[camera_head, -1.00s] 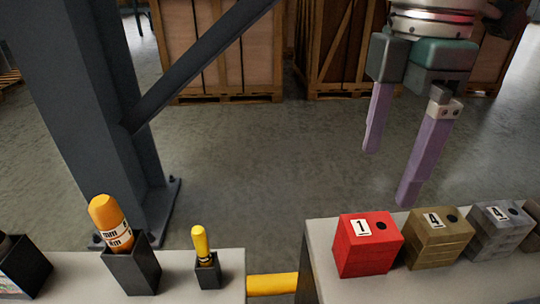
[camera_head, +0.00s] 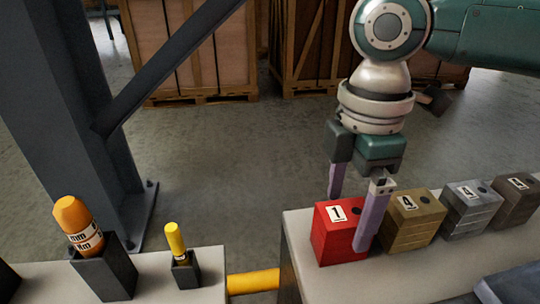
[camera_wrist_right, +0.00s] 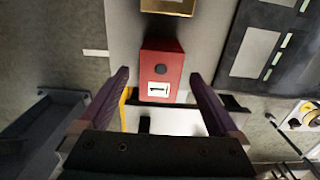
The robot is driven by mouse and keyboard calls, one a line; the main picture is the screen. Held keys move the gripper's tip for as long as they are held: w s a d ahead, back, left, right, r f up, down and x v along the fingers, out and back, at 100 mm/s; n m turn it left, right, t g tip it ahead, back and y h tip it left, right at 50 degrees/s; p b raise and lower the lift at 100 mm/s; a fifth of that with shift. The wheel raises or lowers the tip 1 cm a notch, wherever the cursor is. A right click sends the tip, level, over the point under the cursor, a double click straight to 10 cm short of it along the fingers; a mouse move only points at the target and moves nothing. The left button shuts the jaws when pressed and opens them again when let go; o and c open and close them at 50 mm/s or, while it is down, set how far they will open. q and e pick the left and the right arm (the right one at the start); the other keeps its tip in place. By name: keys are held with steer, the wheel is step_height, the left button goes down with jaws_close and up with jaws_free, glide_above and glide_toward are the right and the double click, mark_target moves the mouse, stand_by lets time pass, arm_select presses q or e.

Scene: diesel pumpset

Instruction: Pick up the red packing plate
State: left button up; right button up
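The red packing plate (camera_head: 327,238) is a block-like red piece with a "1" label and a dark hole on top. It sits at the left end of a row on the grey bench. My right gripper (camera_head: 350,222) is open and points down at it. The near purple finger overlaps the block's front right side, and the far finger is partly behind it. In the right wrist view the red plate (camera_wrist_right: 161,60) shows between the two spread fingers (camera_wrist_right: 158,76), with a gap on each side. I cannot tell how far down the fingers reach. My left gripper is out of view.
A brown block (camera_head: 408,228) labelled 4 stands just right of the red one, with grey blocks (camera_head: 468,215) beyond. An orange tool (camera_head: 76,222) and a yellow tool (camera_head: 175,240) stand in dark holders at left. A steel post (camera_head: 60,100) rises behind them.

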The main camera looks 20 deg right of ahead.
jaws_close()
stand_by(0.6)
